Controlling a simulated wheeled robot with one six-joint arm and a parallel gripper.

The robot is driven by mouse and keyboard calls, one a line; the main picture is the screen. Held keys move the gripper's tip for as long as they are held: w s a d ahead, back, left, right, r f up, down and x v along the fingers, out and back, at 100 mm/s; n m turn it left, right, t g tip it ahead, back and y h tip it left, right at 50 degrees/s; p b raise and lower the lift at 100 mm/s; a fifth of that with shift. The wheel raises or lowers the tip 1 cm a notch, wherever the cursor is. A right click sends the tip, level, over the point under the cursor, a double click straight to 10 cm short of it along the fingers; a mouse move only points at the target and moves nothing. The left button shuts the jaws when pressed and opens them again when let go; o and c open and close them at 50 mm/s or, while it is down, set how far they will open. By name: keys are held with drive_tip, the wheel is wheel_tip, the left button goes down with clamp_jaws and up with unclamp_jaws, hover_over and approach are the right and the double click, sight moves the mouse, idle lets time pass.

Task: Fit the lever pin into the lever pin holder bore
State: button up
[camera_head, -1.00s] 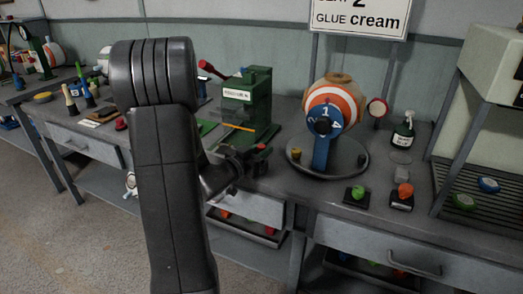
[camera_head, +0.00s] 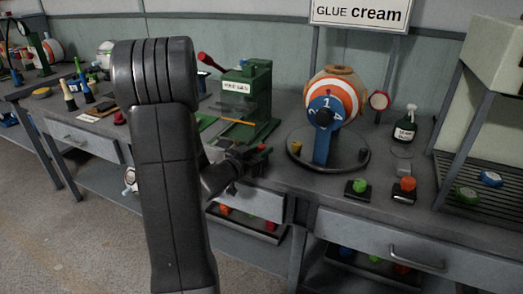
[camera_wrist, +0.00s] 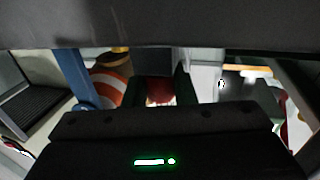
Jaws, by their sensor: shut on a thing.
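My gripper (camera_head: 245,164) is in front of the green press, low over the front part of the bench. It is shut on a small piece, taken to be the lever pin, which is mostly hidden. In the wrist view a dark red part (camera_wrist: 160,90) shows between two dark upright shapes; I cannot tell whether it is the held piece. The green press (camera_head: 254,92) stands behind my gripper, with a red-knobbed lever (camera_head: 210,65) at its upper left and an orange rod (camera_head: 238,122) across its front. I cannot make out the holder bore.
A striped ball machine (camera_head: 334,98) with a blue numbered front stands on a round base right of the press. Green (camera_head: 359,186) and orange (camera_head: 408,184) buttons are on the bench front. A spray bottle (camera_head: 405,128) and slatted rack (camera_head: 475,170) are farther right. Drawers lie below.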

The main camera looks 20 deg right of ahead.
drive_tip(key=shift+f, duration=0.15)
drive_tip(key=o, duration=1.1)
drive_tip(key=shift+c, duration=0.2)
drive_tip(key=v, duration=1.4)
drive_tip(key=shift+d, duration=0.15)
drive_tip(key=x, duration=1.3)
drive_tip(key=shift+w+d, duration=0.15)
drive_tip(key=shift+d, duration=0.15)
drive_tip(key=shift+r, duration=0.2)
